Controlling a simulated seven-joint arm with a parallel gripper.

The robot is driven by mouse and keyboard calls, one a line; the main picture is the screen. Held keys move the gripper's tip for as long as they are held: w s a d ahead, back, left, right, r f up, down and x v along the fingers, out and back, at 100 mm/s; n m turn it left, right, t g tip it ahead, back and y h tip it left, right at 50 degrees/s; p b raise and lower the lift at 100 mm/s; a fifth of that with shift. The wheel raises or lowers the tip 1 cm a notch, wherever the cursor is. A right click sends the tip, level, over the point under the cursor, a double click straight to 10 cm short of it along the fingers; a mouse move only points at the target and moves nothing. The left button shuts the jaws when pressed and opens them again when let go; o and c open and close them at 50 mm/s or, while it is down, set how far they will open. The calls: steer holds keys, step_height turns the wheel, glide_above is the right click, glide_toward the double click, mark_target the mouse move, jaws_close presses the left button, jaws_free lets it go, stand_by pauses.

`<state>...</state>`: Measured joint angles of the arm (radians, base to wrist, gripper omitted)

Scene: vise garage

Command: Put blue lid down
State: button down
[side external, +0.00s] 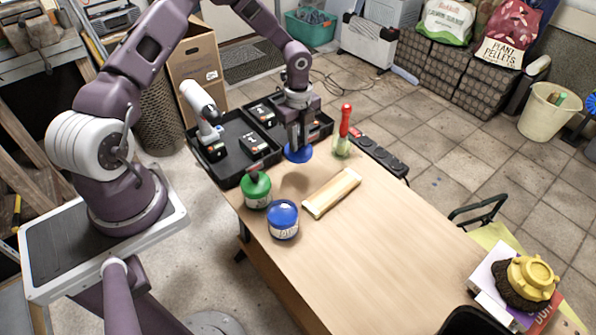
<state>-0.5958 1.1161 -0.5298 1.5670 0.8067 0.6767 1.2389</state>
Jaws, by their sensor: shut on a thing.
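My gripper (296,143) is shut and points down over the far part of the wooden table. It holds a blue lid (298,154) at its fingertips, which looks a little above the table top, with a soft shadow on the wood in front of it. A blue jar (283,220) with a pale label stands near the table's left edge. Its top is blue; I cannot tell whether it is a lid or the jar's contents. A green jar (256,188) with a dark knob on top stands behind it, to the left.
A black tray (231,175) with batteries and a white drill (203,112) lies left of my gripper. A red-handled tool (343,133) stands to the right, beside a black power strip (379,156). A wooden block (331,193) lies nearer.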

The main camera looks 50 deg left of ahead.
mark_target(298, 173)
step_height(298, 173, down, 9)
steer(key=shift+f, duration=0.1)
steer(key=c, duration=1.3)
jaws_free()
steer(key=shift+f, duration=0.1)
steer(key=shift+o, duration=0.2)
